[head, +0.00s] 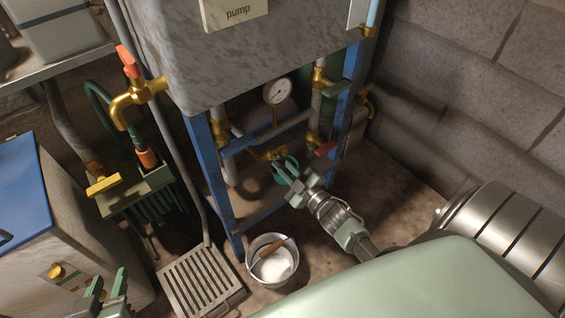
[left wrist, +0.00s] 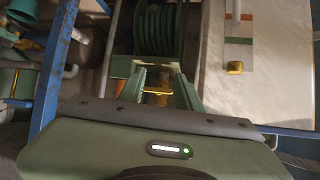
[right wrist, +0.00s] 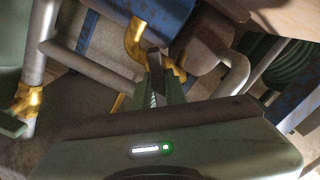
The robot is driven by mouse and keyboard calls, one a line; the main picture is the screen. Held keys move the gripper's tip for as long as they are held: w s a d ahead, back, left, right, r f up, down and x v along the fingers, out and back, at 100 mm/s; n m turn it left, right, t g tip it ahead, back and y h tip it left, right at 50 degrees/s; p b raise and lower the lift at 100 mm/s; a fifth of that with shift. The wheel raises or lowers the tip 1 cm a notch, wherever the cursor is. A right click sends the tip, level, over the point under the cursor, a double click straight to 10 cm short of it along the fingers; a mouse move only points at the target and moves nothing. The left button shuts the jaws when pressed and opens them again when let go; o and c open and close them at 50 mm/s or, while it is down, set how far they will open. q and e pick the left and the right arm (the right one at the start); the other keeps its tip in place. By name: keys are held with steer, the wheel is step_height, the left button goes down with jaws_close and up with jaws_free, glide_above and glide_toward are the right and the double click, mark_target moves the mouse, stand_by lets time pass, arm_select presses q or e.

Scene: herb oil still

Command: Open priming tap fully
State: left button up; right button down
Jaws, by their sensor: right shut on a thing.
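A brass tap (head: 268,153) sits low on the pipework inside the blue frame. My right gripper (head: 290,178) is at this tap, with its fingers shut. In the right wrist view the fingers (right wrist: 157,88) close on a narrow dark grey lever beside brass fittings (right wrist: 135,42); I take this as the priming tap's handle. How far the tap is turned cannot be told, as the fingers hide part of it. My left gripper (head: 108,285) is open and empty at the lower left, its fingers apart in the left wrist view (left wrist: 161,88).
A large brass tap (head: 135,98) is at the upper left.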

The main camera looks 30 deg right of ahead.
steer(key=n, duration=0.3)
steer(key=shift+a, duration=0.1)
steer(key=n, duration=0.2)
steer(key=shift+f+n, duration=0.15)
steer(key=shift+n, duration=0.15)
steer(key=shift+f+n, duration=0.1)
steer(key=shift+n, duration=1.1)
arm_select(q)
steer(key=shift+w+d+r+t+h+b, duration=0.2)
steer(key=shift+w+d+r+t+b, duration=0.1)
steer(key=shift+w+r+t, duration=0.5)
steer(key=shift+w+d+r+t+h+b, duration=0.25)
steer(key=shift+w+r+t, duration=0.2)
steer(key=shift+r, duration=0.6)
arm_select(e)
steer(key=shift+n, duration=1.3)
steer(key=c, duration=1.5)
jaws_free()
steer(key=shift+o, duration=0.2)
steer(key=shift+s, duration=0.1)
